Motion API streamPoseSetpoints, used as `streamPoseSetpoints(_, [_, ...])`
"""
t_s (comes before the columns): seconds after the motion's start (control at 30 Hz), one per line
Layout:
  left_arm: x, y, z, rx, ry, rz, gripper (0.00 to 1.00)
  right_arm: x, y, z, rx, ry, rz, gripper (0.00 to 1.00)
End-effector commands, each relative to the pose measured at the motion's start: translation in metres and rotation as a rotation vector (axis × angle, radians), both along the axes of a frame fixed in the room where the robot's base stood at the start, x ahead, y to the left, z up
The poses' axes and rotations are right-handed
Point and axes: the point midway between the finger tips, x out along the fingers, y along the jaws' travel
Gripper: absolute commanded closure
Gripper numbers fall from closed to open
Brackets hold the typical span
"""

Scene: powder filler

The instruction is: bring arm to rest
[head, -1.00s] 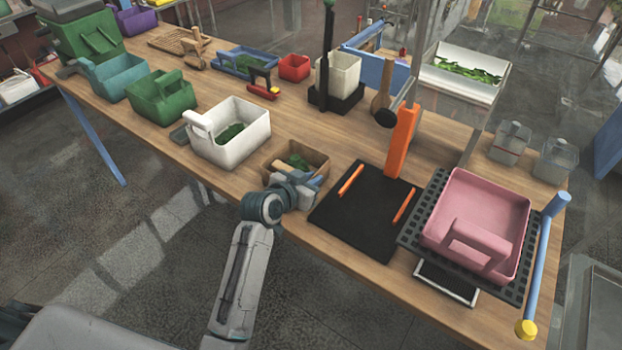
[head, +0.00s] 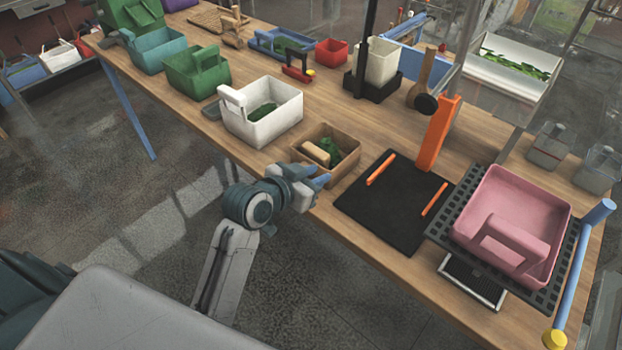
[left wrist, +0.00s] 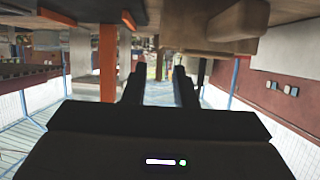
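My left arm comes in from the bottom of the head view. Its gripper (head: 322,179) is at the front edge of the table, just in front of the small brown box (head: 345,172). In the left wrist view the two dark fingers of this gripper (left wrist: 159,75) stand apart with nothing between them. My right gripper is in neither view.
The wooden table (head: 300,212) carries a white bin (head: 284,120), a black mat (head: 385,222) with orange sticks, an orange post (head: 436,135) and a pink bin (head: 530,205). The floor in front (head: 330,300) is clear.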

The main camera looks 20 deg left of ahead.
Motion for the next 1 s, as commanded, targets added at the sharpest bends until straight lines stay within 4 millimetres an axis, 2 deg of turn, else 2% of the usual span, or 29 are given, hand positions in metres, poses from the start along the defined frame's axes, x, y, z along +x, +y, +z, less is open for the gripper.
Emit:
streamPoseSetpoints(0.2, [-0.013,0.004,0.006,-0.001,-0.001,-0.001,0.75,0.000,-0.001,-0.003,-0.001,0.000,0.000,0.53])
streamPoseSetpoints(0.7, [-0.014,0.005,0.005,0.000,0.004,0.000,0.75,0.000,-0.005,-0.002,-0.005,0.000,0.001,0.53])
streamPoseSetpoints(0.77, [-0.020,0.006,-0.002,0.007,0.028,0.005,0.75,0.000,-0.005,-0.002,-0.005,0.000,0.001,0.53])
streamPoseSetpoints(0.87, [-0.044,0.013,-0.028,0.034,0.124,0.027,0.75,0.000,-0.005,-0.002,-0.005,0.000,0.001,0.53])
streamPoseSetpoints(1.0, [-0.103,0.032,-0.078,0.099,0.342,0.090,0.75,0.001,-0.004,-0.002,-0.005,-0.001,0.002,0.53])
